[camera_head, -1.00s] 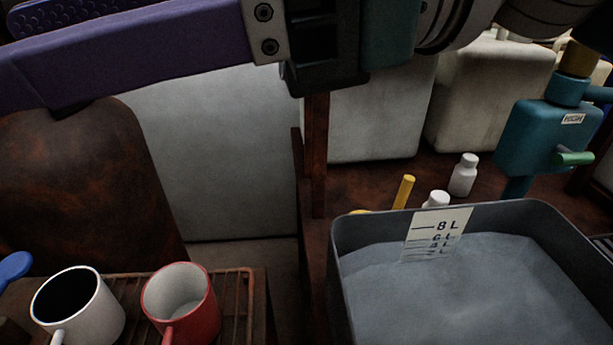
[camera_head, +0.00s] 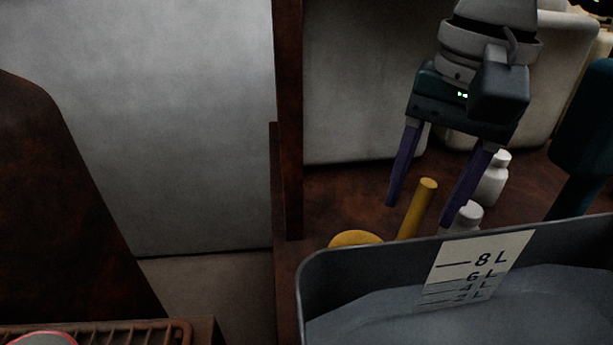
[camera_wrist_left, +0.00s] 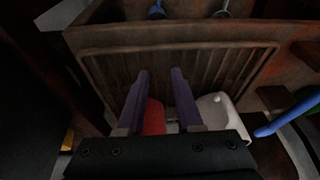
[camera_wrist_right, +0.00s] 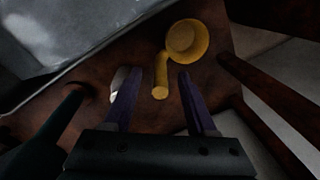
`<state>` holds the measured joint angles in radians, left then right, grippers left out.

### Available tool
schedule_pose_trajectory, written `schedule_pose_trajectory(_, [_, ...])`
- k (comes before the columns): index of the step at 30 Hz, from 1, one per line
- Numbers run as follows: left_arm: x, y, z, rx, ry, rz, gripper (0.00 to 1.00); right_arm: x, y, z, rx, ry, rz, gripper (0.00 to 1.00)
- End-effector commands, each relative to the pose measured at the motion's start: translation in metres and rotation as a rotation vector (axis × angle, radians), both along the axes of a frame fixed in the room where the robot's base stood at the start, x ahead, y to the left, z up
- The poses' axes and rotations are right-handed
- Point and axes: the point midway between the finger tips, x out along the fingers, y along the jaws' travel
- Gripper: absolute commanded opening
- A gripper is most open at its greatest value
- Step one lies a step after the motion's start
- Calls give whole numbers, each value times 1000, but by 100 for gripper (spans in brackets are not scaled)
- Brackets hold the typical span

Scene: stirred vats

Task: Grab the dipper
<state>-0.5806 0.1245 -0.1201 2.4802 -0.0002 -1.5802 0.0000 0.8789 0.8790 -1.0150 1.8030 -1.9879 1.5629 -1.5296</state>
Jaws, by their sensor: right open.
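The dipper is yellow, with a round cup (camera_head: 355,238) and a straight handle (camera_head: 424,200). It lies behind the grey vat, whose rim hides part of it in the head view. The right wrist view shows the dipper (camera_wrist_right: 187,40) whole, with its handle end toward my gripper. My right gripper (camera_head: 420,213) is open and empty, pointing down, with its purple fingers on either side of the handle but apart from it; it also shows in the right wrist view (camera_wrist_right: 158,74). My left gripper (camera_wrist_left: 160,72) is open above a rack, with a red mug beyond its fingers.
The grey vat (camera_head: 330,275) with a litre scale fills the lower right. White bottles (camera_head: 493,180) stand just right of the handle, close to my right finger. A wooden post (camera_head: 288,120) rises left of the dipper. A white mug (camera_wrist_left: 215,105) is near my left gripper.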

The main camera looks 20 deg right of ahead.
Motion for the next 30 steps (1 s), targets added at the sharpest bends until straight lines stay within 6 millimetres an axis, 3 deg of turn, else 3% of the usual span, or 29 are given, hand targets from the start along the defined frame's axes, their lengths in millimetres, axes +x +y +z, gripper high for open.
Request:
schedule_pose_trajectory(4, [0,0,-3,1,0,0,34,1,1,-19,1,2,0,57])
schedule_pose_trajectory(12, [0,0,-3,1,0,0,34,1,2,-21,1,1,0,56])
schedule_pose_trajectory(27, [0,-2,-3,-8,-1,6,34,1,1,-20,2,1,-1,0])
schedule_pose_trajectory(30, [0,-2,-3,-10,-1,6,34,1,2,-20,2,1,-1,0])
